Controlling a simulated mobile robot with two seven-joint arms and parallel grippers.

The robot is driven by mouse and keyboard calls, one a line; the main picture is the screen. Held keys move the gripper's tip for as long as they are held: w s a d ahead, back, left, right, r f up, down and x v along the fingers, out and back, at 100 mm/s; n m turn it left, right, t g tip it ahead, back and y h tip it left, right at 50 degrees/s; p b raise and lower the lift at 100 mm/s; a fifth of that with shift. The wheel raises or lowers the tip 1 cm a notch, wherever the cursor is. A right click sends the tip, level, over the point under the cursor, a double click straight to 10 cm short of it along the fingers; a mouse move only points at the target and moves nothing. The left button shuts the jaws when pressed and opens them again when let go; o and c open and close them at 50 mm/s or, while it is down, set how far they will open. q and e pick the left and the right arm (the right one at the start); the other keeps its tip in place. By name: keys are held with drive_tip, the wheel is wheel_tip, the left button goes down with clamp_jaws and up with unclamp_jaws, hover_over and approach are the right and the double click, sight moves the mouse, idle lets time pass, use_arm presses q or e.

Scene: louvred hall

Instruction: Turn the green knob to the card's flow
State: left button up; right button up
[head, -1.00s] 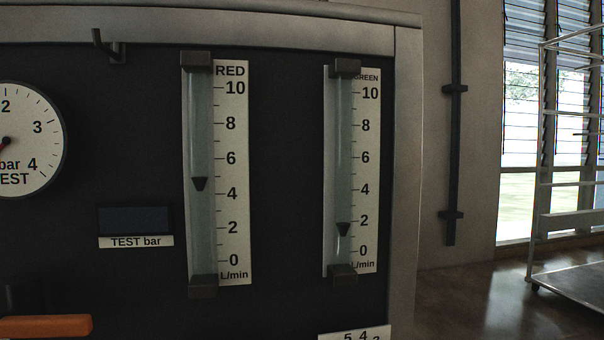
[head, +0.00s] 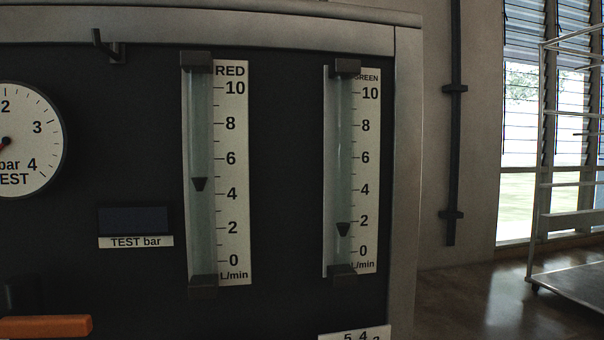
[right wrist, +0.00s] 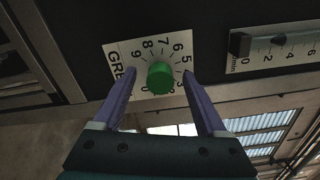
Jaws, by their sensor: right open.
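The green knob (right wrist: 160,78) sits on a white numbered dial plate (right wrist: 122,54) in the right wrist view. My right gripper (right wrist: 158,82) is open, with one finger on each side of the knob; I cannot tell whether they touch it. The GREEN flow tube (head: 344,150) in the head view has its dark float (head: 343,229) a little under the 2 mark. The RED flow tube (head: 201,130) has its float (head: 199,184) between 4 and 6, nearer 4. No card with a flow value is readable. My left gripper is not in view.
A round gauge (head: 30,125) is cut off at the left edge. Below it are a TEST bar label (head: 136,242) and an orange bar (head: 45,326). A hook (head: 108,46) sticks out at the top. A wheeled rack (head: 575,215) stands at the right by the louvred windows.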

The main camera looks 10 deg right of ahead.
drive_tip(key=s+p, duration=0.2)
drive_tip(key=s, duration=0.5)
drive_tip(key=shift+d, duration=0.1)
drive_tip(key=s+p, duration=0.1)
drive_tip(key=s, duration=0.9)
drive_tip(key=shift+d, duration=0.2)
drive_tip(key=shift+w+a, duration=0.1)
idle(0.5)
